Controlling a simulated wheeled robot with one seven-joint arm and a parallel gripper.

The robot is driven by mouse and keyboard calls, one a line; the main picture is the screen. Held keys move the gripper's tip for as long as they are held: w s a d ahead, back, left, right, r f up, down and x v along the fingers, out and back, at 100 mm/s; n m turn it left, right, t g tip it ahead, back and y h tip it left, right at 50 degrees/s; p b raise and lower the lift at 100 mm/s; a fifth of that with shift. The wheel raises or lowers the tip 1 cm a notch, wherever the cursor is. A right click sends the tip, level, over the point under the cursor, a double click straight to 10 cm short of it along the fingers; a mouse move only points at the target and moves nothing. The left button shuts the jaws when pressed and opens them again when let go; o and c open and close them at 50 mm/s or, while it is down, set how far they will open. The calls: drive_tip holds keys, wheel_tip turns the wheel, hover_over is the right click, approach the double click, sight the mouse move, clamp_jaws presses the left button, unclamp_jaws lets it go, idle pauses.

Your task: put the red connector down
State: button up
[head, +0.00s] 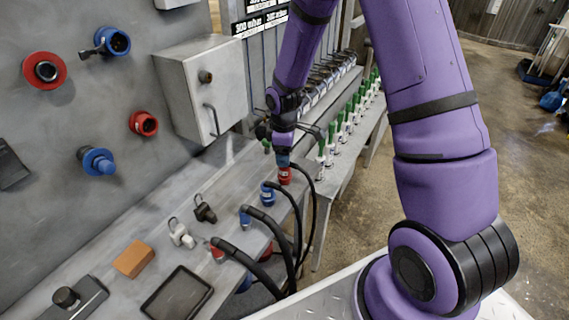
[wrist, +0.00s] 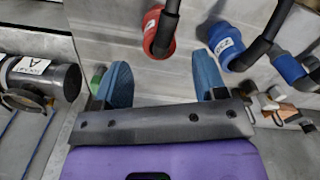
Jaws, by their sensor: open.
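The red connector (head: 285,177) is at the far end of a row of cabled connectors along the bench's front edge. A black cable runs from it. My gripper (head: 283,160) is just above it in the head view, with one blue pad showing. In the wrist view, my gripper (wrist: 162,72) is open, its two blue pads wide apart. The red connector (wrist: 157,38) shows beyond the gap between the pads, with no pad seen touching it. Its contact with the bench is unclear.
Blue connectors (head: 267,194) (wrist: 226,45) with black cables stand close by. Green-handled valves (head: 331,135) line the right side. A grey box (head: 205,88) hangs on the wall behind. An orange block (head: 133,259) and a black tray (head: 178,293) lie at the near left.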

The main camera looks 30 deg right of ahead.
wheel_tip(320, 180, up, 6)
drive_tip(key=shift+r, duration=0.25)
drive_tip(key=s+r+m+t, duration=0.1)
drive_tip(key=s+r+m, duration=0.3)
drive_tip(key=r, duration=0.5)
drive_tip(key=s+r+m+t, duration=0.1)
drive_tip(key=s+r+t, duration=0.1)
drive_tip(key=s+r, duration=0.6)
drive_tip(key=s+r+m+t, duration=0.1)
drive_tip(key=s+r+m, duration=0.2)
drive_tip(key=s+r, duration=0.2)
drive_tip(key=s+r+m+t, duration=0.1)
drive_tip(key=s+r+m, duration=0.2)
drive_tip(key=s, duration=0.8)
drive_tip(key=shift+d+r, duration=0.45)
drive_tip(key=shift+r, duration=0.95)
